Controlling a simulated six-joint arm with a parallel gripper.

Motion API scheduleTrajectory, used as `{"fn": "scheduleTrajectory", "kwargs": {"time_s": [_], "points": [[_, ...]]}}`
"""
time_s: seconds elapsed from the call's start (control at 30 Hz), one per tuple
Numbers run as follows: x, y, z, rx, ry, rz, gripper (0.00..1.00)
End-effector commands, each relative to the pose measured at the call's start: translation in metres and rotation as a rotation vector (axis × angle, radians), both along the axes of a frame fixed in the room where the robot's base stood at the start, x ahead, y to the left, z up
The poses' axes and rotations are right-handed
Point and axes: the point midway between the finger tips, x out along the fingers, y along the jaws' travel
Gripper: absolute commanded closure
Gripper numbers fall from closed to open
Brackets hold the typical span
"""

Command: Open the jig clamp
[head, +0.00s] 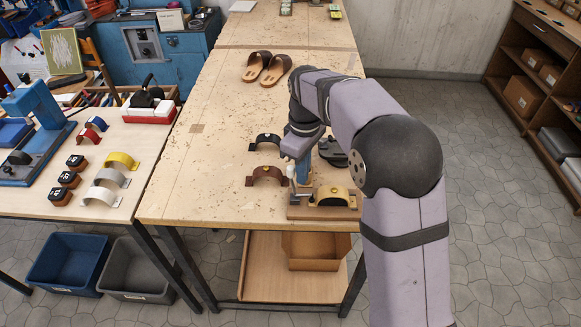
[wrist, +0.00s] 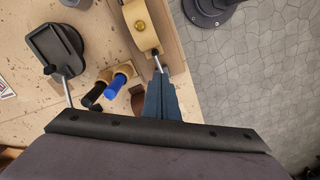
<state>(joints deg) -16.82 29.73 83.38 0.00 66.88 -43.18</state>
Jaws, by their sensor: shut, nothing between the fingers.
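The jig (head: 298,213) is a wooden base near the front right corner of the bench. It carries a yellow block (head: 341,191) with a dark arched piece on its front. The wrist view shows a yellow-tan block (wrist: 139,24) with round holes, and a thin metal rod with a dark end (wrist: 157,62) beside it. My gripper (wrist: 159,76) is shut and empty, its blue fingertips close to that rod; I cannot tell whether they touch. In the head view, my gripper (head: 303,176) points down at the jig's left part. The clamp's exact position is unclear.
A black cast tool (wrist: 57,45) stands near the jig. Blue (wrist: 118,82) and black (wrist: 96,94) handles are close to my fingers. Brown (head: 266,172) and black (head: 265,140) straps lie left of the jig. Sandals (head: 266,67) lie farther back. The bench's left middle is mostly clear.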

Motion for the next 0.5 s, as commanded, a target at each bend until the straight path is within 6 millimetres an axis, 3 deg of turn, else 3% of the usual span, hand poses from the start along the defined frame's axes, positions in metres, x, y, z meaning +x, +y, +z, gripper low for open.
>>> {"fn": "scheduleTrajectory", "kwargs": {"time_s": [0.5], "points": [[0.0002, 0.0078, -0.0019, 0.0, 0.0, 0.001, 1.0]]}}
